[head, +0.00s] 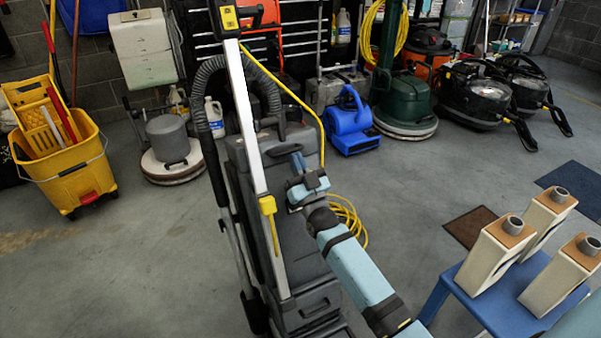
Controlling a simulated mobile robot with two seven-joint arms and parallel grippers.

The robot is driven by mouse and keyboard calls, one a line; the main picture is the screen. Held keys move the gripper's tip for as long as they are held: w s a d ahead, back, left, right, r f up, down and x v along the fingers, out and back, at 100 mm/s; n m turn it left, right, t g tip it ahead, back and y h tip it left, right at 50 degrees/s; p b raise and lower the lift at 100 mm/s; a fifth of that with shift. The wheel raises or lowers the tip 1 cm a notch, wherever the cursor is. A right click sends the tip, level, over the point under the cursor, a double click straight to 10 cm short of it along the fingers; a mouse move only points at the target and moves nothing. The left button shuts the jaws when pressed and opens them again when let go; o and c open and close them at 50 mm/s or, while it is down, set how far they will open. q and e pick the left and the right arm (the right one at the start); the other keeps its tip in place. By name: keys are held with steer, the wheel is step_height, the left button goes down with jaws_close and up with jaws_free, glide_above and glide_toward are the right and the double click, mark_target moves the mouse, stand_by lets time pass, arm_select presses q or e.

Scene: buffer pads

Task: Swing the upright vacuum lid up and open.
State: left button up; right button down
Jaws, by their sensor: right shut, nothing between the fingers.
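The upright vacuum (310,265) stands in the middle of the head view, dark grey with a long pale handle tube rising up and left and a ribbed hose beside it. Its dark front panel, which seems to be the lid (287,222), lies against the body; its edges are hard to make out. My right gripper (298,162) is shut and empty at the upper front of the vacuum. Whether its fingertips touch the vacuum cannot be told. My right forearm comes in from the lower right and hides part of the vacuum's right side. My left gripper is not in view.
A blue stool (503,308) with three beige containers (493,257) stands at the right. A yellow mop bucket (68,165) is at the left. A blue blower (350,128) and floor machines line the back. A yellow cord (350,213) lies beside the vacuum.

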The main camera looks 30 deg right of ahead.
mark_target(294, 145)
arm_select(q)
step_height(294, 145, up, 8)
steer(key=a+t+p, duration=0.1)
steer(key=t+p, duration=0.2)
steer(key=p, duration=0.5)
arm_select(e)
steer(key=shift+g, duration=0.8)
steer(key=r, duration=0.1)
steer(key=w+r, duration=0.1)
steer(key=r, duration=0.2)
steer(key=shift+w, duration=0.3)
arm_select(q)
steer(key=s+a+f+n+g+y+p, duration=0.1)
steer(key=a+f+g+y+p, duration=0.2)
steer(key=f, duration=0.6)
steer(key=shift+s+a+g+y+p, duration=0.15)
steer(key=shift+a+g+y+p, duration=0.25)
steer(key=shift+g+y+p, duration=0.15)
arm_select(e)
steer(key=shift+w+d+r+g, duration=0.1)
steer(key=shift+w+r+g, duration=0.6)
steer(key=shift+w+g, duration=0.1)
